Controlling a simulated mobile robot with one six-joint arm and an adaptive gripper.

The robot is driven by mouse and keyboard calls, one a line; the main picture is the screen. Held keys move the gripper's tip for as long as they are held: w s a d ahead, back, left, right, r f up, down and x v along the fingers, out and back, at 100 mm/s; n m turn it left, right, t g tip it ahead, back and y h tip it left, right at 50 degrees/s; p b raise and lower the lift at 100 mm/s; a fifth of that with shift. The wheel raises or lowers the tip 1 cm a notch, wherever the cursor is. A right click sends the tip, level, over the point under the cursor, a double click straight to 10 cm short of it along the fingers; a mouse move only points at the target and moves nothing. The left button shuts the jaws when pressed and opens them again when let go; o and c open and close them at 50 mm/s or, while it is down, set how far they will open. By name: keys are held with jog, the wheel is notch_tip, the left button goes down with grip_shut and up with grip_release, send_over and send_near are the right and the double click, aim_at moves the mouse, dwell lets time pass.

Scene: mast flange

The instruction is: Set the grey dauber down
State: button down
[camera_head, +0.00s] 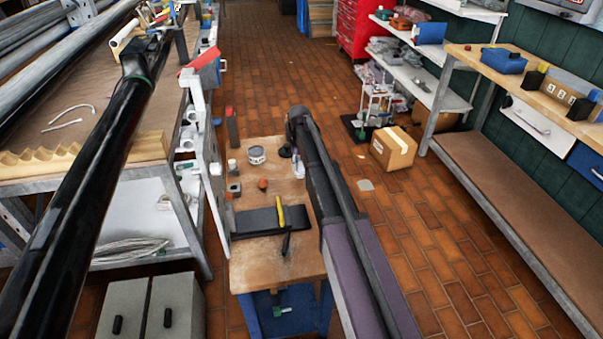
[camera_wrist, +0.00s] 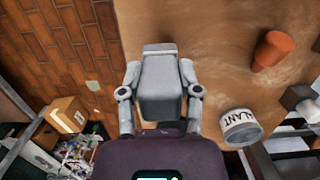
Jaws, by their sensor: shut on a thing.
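In the wrist view my gripper (camera_wrist: 160,62) is shut on the grey dauber (camera_wrist: 160,92), a blocky grey piece between its two fingers. The wooden bench top (camera_wrist: 215,25) fills the view beyond it. I cannot tell whether the dauber touches the wood. In the head view my arm reaches over the right edge of this small bench (camera_head: 290,185) and hides most of the gripper and the dauber.
A labelled can (camera_head: 256,155) and an orange-brown plug (camera_head: 263,184) stand on the bench left of my arm. A dark mat (camera_head: 244,222) with a yellow tool (camera_head: 281,214) lies nearer. A cardboard box (camera_head: 392,150) sits on the floor at right. Bare wood shows between them.

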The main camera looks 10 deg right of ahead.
jog(key=shift+f+b, duration=1.05)
jog(key=shift+f, duration=0.3)
jog(key=shift+f, duration=0.1)
jog(key=shift+c, duration=1.5)
grip_release()
jog(key=shift+r, duration=0.2)
jog(key=r+p, duration=0.4)
jog(key=w+r+p, duration=0.1)
jog(key=r+p, duration=0.6)
jog(key=p, duration=0.1)
jog(key=shift+w+r, duration=0.3)
jog(key=shift+r, duration=0.1)
jog(key=s+t, duration=0.1)
jog(key=s, duration=2.9)
jog(key=shift+s+a+t, duration=0.15)
jog(key=shift+s+t, duration=0.05)
jog(key=shift+t, duration=0.1)
